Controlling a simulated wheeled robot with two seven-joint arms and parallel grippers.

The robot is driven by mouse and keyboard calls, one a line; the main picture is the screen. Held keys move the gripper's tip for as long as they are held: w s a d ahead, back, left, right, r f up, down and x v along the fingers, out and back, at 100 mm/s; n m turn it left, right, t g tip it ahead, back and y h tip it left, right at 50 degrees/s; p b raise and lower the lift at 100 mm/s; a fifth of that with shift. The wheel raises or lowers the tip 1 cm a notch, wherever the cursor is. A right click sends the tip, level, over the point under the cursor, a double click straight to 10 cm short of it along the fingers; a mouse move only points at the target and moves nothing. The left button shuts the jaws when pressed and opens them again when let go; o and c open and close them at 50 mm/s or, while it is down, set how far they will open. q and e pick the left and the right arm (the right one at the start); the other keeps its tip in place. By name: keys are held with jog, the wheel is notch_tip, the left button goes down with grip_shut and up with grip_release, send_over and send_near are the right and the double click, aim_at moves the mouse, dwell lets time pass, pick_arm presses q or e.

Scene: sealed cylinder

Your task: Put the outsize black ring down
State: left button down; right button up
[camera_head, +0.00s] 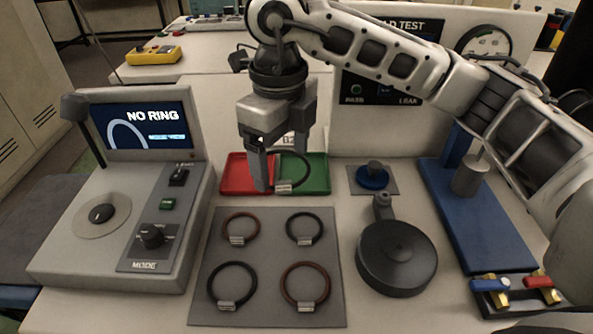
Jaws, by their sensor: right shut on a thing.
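My right gripper (282,168) comes in from the right and points down, shut on a black ring (309,171) with a pale metal tag. The ring shows in front of the red tray (234,177) and the green tray (318,172), mostly over the green one's left part. I cannot tell its height above the trays, or whether it touches them. The fingers hide part of the ring and of the trays' inner edges. My left gripper is not in view.
A grey mat (267,263) holds two black and two reddish rings. At left, a tester (125,225) has a screen (143,127) reading "NO RING". At right are a round black fixture (396,258), a blue knob (372,177) and a blue stand (480,235).

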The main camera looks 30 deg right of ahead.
jog(key=shift+m, duration=0.7)
jog(key=w+d+f, duration=0.5)
jog(key=w+d, duration=0.1)
jog(key=w+d+f+p, duration=0.1)
jog(key=w+d+f, duration=0.2)
jog(key=w, duration=0.1)
jog(key=shift+f, duration=0.35)
jog(key=shift+w+d+f, duration=0.15)
jog(key=shift+f, duration=0.25)
jog(key=shift+w+d+f, duration=0.15)
jog(key=shift+f, duration=1.55)
jog(key=shift+f, duration=0.1)
jog(key=o, duration=0.6)
jog(key=shift+f, duration=0.1)
jog(key=shift+o, duration=0.6)
